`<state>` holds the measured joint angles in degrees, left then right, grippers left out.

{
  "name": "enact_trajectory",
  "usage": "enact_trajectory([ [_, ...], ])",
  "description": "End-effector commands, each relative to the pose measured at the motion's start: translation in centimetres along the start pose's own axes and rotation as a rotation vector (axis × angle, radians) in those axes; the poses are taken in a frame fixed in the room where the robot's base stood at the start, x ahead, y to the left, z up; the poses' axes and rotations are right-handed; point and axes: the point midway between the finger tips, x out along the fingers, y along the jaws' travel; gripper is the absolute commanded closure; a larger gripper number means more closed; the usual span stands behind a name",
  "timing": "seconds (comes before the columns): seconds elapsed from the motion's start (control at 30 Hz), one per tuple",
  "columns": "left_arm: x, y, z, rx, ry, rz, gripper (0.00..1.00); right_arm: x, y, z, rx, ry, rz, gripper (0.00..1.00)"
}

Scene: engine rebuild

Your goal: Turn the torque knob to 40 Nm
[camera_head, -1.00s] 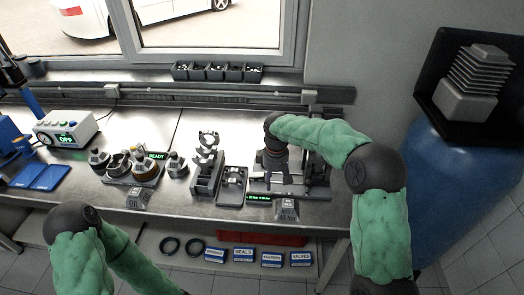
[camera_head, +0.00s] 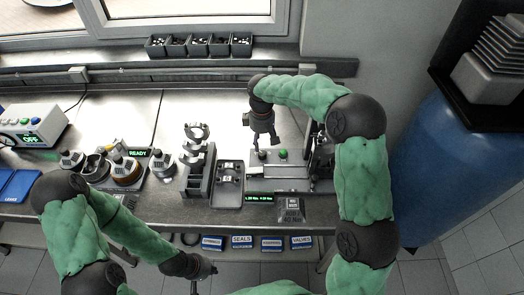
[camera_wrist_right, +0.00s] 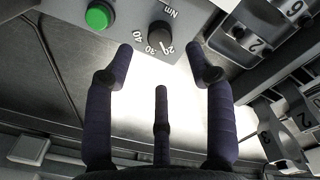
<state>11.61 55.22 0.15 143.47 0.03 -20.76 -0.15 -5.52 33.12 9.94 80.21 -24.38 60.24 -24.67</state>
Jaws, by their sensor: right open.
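The torque knob (camera_wrist_right: 160,32) is a dark round knob on a grey panel in the right wrist view. In the head view, my right gripper (camera_head: 265,142) hangs above the torque unit (camera_head: 282,171), partly covering the knob area. My left gripper (camera_head: 203,270) is at the bench's front edge; its fingers are too small to read.
A grey parts stand (camera_head: 198,178) and a dark tray (camera_head: 228,185) are left of the unit. Further left are several round parts near a READY display (camera_head: 137,153). A small display (camera_head: 260,198) sits at the unit's front. A blue tank (camera_head: 430,165) stands at right.

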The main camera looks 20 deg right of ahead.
Motion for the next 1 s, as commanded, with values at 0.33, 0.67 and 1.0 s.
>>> enact_trajectory([
  [0.33,1.0,-0.4,-0.1,0.000,0.001,0.000,1.00,5.6,0.0,0.0,0.000,-0.001,-0.001,0.45],
  [0.67,1.2,-0.4,-0.1,0.000,0.001,0.000,1.00,6.8,0.0,0.0,0.000,0.000,0.001,0.45],
  [1.0,1.1,-0.4,-0.1,0.000,0.001,0.000,1.00,6.7,0.0,0.0,0.000,0.000,0.000,0.99],
])
